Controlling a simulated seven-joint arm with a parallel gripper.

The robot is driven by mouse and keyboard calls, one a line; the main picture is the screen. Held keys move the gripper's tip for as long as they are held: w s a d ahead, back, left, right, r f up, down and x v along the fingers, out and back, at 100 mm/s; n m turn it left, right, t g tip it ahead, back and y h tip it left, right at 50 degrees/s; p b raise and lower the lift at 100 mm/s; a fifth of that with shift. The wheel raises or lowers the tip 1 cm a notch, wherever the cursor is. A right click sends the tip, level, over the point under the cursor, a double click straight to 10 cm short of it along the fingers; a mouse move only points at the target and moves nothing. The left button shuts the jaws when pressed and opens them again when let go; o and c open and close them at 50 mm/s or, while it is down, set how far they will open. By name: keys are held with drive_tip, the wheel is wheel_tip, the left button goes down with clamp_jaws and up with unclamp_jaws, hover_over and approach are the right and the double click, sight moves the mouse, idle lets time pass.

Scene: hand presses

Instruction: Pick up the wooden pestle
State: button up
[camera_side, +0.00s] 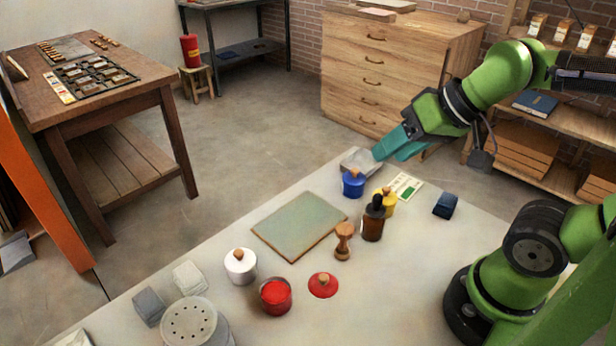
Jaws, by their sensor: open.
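The wooden pestle (343,241) stands upright on the pale worktable, with a rounded knob on top and a wider foot. It is just left of a brown dropper bottle (373,219) and right of a green-grey board (300,225). My gripper (384,150), with teal fingers, is open and empty at the far end of the table. It is above and beyond the pestle, close to the blue lidded jar and the grey tray in the picture, well apart from the pestle.
A blue jar (353,183), a yellow jar (385,202) and a dark blue block (445,205) stand near the bottle. A grey tray (359,162) lies at the far edge.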

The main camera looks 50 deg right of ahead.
drive_tip(key=shift+o, duration=0.4)
drive_tip(key=o, duration=0.3)
drive_tip(key=shift+o, duration=0.2)
drive_tip(key=shift+f, duration=0.1)
drive_tip(key=n+g+h, duration=0.1)
drive_tip(key=n+g, duration=0.5)
drive_tip(key=n, duration=0.3)
hover_over(345, 229)
wheel_tip(345, 229, down, 4)
wheel_tip(345, 229, down, 11)
drive_tip(key=n, duration=0.2)
drive_tip(key=n+g+h, duration=0.1)
drive_tip(key=n, duration=0.1)
drive_tip(key=shift+w+d, duration=0.1)
drive_tip(key=shift+d, duration=0.05)
drive_tip(key=shift+f, duration=2.45)
